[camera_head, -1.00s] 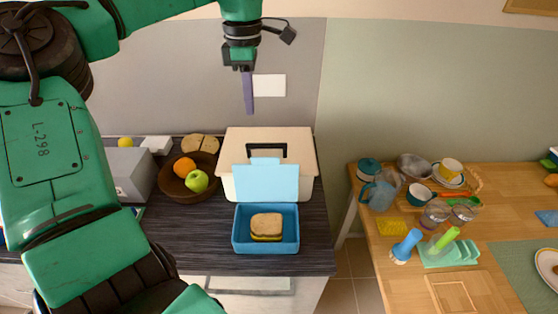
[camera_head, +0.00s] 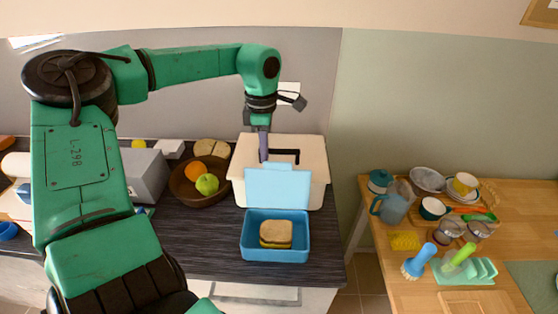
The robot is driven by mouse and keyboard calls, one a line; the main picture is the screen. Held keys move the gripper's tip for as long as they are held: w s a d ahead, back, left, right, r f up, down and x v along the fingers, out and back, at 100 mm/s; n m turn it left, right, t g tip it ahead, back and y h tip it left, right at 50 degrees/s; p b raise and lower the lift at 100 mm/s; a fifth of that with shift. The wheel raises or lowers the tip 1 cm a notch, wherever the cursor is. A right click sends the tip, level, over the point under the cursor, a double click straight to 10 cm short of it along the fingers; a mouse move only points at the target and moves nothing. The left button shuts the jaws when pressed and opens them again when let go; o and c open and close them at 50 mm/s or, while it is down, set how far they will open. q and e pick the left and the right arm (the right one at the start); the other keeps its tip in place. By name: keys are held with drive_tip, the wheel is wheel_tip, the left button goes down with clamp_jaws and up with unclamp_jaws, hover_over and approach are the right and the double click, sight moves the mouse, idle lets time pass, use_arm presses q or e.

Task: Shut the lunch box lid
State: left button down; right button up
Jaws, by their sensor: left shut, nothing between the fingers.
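The blue lunch box (camera_head: 275,253) stands on the dark counter with a sandwich (camera_head: 276,234) inside. Its light blue lid (camera_head: 277,189) is open and stands up at the back edge of the box, in front of a cream box. My left gripper (camera_head: 263,156) is shut and empty, pointing down just above and behind the lid's top edge, towards its left side. Whether the fingertips touch the lid or the cream box cannot be told. My right gripper is not in view.
The cream box (camera_head: 316,165) with a dark handle stands right behind the lid. A brown bowl (camera_head: 188,193) with an orange and a green apple is to the left. A wooden table (camera_head: 415,291) with dishes and brushes stands to the right.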

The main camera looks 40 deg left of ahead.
use_arm(q)
drive_tip(key=shift+f, duration=0.35)
drive_tip(key=shift+s, duration=0.1)
drive_tip(key=shift+s+d+r, duration=0.35)
drive_tip(key=shift+s+d, duration=0.3)
drive_tip(key=shift+s, duration=0.1)
